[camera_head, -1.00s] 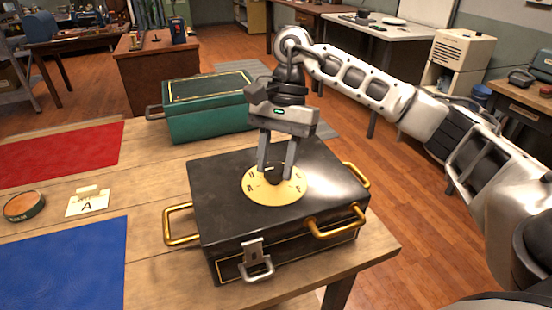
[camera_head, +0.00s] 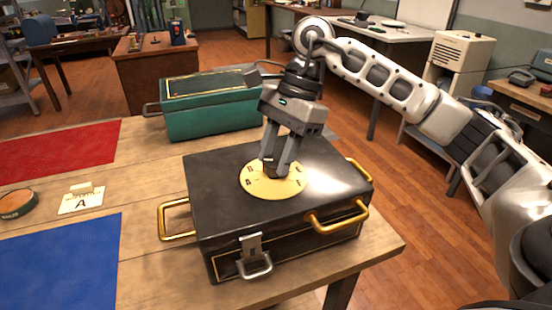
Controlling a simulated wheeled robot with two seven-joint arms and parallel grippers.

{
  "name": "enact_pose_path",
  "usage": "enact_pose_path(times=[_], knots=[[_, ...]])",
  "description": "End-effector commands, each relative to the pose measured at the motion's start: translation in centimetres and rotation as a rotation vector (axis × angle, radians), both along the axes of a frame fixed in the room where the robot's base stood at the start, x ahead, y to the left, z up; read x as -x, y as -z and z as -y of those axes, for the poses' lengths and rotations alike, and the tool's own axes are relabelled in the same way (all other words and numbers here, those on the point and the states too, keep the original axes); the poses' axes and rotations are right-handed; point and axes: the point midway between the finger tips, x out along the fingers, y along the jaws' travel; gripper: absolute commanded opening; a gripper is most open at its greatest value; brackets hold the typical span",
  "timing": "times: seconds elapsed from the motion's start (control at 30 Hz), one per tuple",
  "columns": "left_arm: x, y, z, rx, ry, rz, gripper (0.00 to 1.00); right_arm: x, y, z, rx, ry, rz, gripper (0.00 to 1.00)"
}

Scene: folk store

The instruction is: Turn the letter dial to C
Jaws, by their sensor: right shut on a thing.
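The letter dial (camera_head: 258,187) is a round yellow disc with dark letters on top of a black box (camera_head: 215,205). My right gripper (camera_head: 278,170) points down at the dial's middle, tilted, with its fingers shut on the dial's dark centre knob. The fingers hide the knob and some of the letters. The letter that the dial is set to cannot be read. My left gripper is not in view.
The box has gold handles (camera_head: 340,218) and a front latch (camera_head: 252,258). A green box (camera_head: 210,115) stands behind it. A card marked A (camera_head: 82,203), a round tin (camera_head: 16,204), a red mat (camera_head: 60,147) and a blue mat (camera_head: 65,262) lie left.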

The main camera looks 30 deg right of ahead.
Motion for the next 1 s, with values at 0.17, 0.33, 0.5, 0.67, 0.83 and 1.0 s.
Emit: enact_pose_path(times=[0.17, 0.33, 0.5, 0.67, 0.83, 1.0], knots=[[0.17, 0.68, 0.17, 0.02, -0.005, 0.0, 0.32, 0.13, 0.23, 0.06, 0.001, 0.167, 0.003, 0.13], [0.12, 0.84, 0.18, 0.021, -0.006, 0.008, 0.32, 0.23, 0.19, 0.01, 0.001, 0.327, 0.004, 0.13], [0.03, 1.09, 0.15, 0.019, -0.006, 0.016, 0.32, 0.31, 0.14, -0.02, 0.001, 0.49, 0.004, 0.13], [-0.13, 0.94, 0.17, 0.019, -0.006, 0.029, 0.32, 0.38, 0.07, -0.08, 0.0, 0.64, 0.005, 0.13], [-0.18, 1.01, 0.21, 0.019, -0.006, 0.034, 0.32, 0.45, 0.03, -0.13, 0.0, 0.791, 0.004, 0.13], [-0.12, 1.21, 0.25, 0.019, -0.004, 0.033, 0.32, 0.49, -0.01, -0.19, 0.0, 0.917, 0.004, 0.13]])
